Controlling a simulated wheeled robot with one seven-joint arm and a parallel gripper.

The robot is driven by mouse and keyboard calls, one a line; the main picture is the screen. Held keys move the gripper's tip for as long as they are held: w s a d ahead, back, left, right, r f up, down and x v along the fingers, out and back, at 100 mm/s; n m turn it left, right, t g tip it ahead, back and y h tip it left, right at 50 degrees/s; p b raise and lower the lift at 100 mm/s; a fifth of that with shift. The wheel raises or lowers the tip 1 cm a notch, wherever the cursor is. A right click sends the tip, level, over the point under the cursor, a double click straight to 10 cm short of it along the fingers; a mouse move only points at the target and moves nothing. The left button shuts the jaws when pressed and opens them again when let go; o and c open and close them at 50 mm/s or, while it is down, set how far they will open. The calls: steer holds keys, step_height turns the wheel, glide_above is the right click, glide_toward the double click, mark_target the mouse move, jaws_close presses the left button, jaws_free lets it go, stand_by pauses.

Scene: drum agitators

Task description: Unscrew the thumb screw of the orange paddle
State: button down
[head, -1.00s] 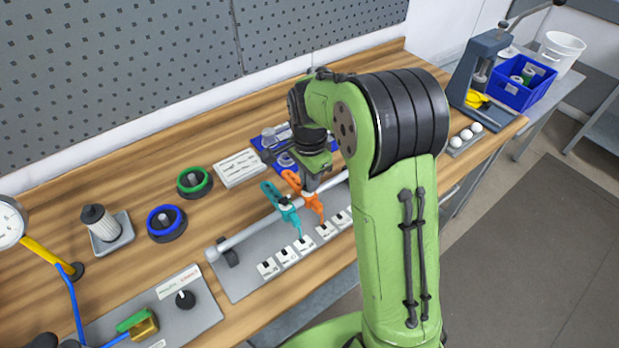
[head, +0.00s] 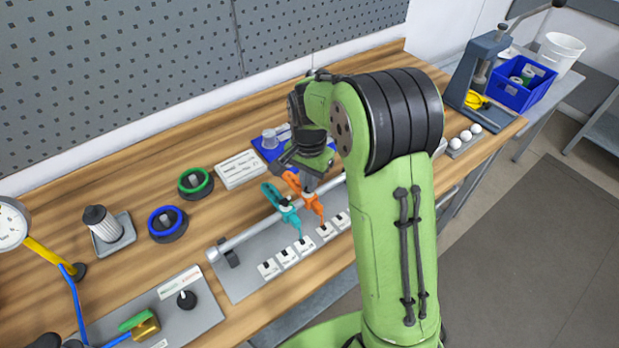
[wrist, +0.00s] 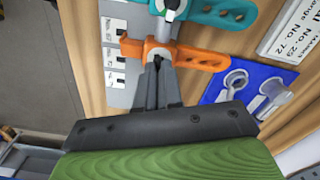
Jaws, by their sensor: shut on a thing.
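The orange paddle (head: 303,192) sits on the grey shaft (head: 262,228), just right of the teal paddle (head: 281,202). In the wrist view the orange paddle (wrist: 190,57) lies across the picture, with the teal paddle (wrist: 225,14) above it. My gripper (wrist: 157,66) is shut at the orange paddle's hub, where the shaft passes. The thumb screw itself is hidden between the fingertips, so I cannot see how far in it sits. In the head view my wrist covers the fingertips.
A blue tray (wrist: 216,91) with clear cups lies beside my gripper. A white label card (head: 240,169), a green-rimmed ring (head: 195,182) and a blue-rimmed ring (head: 167,222) stand on the wooden bench. Several white tags (head: 268,269) line the grey plate in front of the shaft.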

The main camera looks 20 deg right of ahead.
steer(key=n, duration=0.6)
steer(key=shift+a+n+p, duration=0.1)
steer(key=shift+n+p, duration=0.2)
steer(key=shift+p, duration=0.05)
steer(key=n, duration=0.6)
steer(key=shift+a, duration=0.15)
steer(key=n, duration=0.6)
steer(key=shift+s+a+f+n, duration=0.1)
steer(key=shift+n, duration=0.2)
steer(key=n, duration=0.5)
steer(key=shift+s+n, duration=0.15)
steer(key=shift+n, duration=0.15)
steer(key=c, duration=1.3)
jaws_free()
